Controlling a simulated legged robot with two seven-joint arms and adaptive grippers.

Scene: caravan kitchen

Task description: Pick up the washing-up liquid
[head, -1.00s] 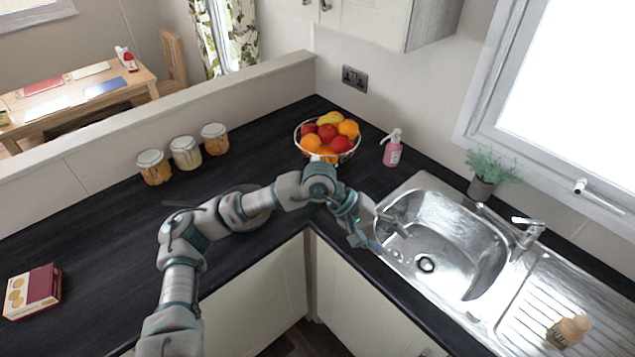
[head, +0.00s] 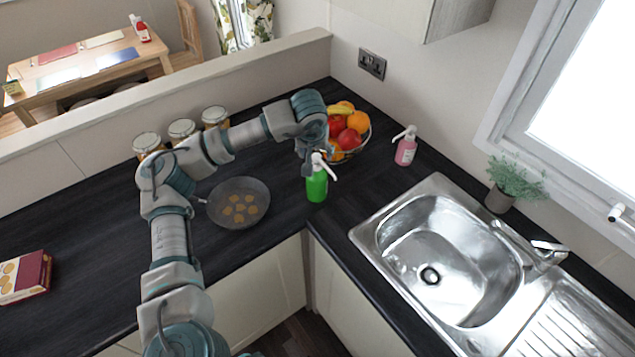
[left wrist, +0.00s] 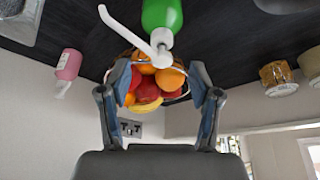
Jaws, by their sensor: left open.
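A green bottle with a white pump top (head: 317,184) stands upright on the dark worktop near the inner corner. It also shows in the left wrist view (left wrist: 162,14), upside down, its white nozzle pointing to the upper left. My left gripper (head: 310,150) is by the pump top, on the far side of the bottle. In the left wrist view my left gripper (left wrist: 161,82) is open, with the pump top just beyond the gap between its fingers. Nothing is held. A pink pump bottle (head: 405,149) stands apart, to the right. My right gripper is not in view.
A fruit bowl (head: 366,142) stands close behind the gripper. A pan (head: 240,221) with several round pieces lies left of the green bottle. Jars (head: 182,131) line the back. The sink (head: 432,275) is at right. Worktop between bottle and sink is clear.

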